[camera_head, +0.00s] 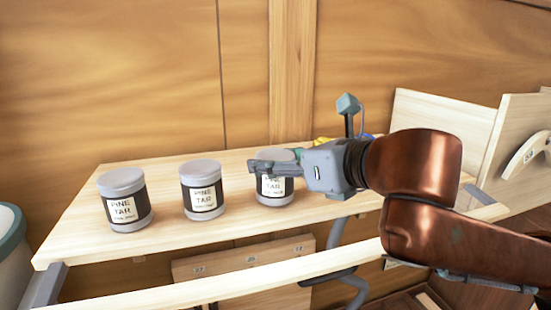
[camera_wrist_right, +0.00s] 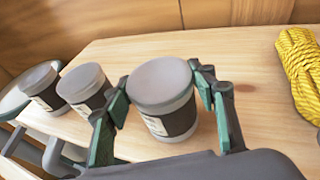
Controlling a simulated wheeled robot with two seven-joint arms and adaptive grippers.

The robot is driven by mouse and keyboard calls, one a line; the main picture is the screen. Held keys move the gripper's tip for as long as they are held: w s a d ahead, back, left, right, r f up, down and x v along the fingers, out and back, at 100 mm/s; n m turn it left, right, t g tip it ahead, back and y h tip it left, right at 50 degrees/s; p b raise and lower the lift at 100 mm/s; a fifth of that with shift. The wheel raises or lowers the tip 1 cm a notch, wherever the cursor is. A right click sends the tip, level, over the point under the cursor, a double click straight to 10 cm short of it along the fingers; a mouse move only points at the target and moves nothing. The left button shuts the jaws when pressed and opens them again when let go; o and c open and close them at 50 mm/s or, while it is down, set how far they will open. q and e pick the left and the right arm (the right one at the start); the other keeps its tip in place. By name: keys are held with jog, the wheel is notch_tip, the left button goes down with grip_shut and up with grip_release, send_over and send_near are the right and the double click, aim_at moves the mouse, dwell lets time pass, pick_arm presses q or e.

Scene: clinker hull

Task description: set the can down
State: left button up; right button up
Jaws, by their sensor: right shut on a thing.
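Three grey cans with dark bands and "Pine Tar" labels stand in a row on a pale wooden bench (camera_head: 160,243). The right-hand can (camera_head: 276,198) is between the fingers of my right gripper (camera_head: 275,168), which is shut on it. In the right wrist view this can (camera_wrist_right: 162,84) is upright between the green finger pads, its base at or very near the bench top; I cannot tell whether it touches. The middle can (camera_head: 202,190) and the left can (camera_head: 125,200) stand upright and apart from it. My left gripper is not in view.
A yellow rope coil (camera_wrist_right: 299,70) lies on the bench to the right of the held can. A plank wall (camera_head: 120,80) rises behind the bench. A pale round tub (camera_head: 12,250) is at the left edge. Bare bench lies in front of the cans.

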jog(key=shift+w+d+f, duration=0.1)
jog(key=shift+w+f, duration=0.05)
jog(key=shift+w, duration=0.4)
jog(key=o, duration=1.3)
jog(key=shift+w+f, duration=0.2)
jog(key=shift+w, duration=0.25)
jog(key=shift+c, duration=0.2)
jog(key=o, duration=0.4)
jog(key=shift+s+r, duration=0.2)
jog(key=shift+s, duration=0.4)
jog(key=shift+o, duration=0.2)
jog(key=shift+w+f, duration=0.1)
jog(key=shift+w, duration=0.25)
jog(key=shift+d, duration=0.1)
jog(key=v, duration=0.2)
jog(key=b+v, duration=0.1)
jog(key=v, duration=0.1)
jog(key=shift+s, duration=0.45)
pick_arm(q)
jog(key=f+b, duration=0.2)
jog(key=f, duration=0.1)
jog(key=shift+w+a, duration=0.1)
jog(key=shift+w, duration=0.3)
pick_arm(e)
jog(key=v, duration=0.7)
jog(key=shift+r, duration=0.25)
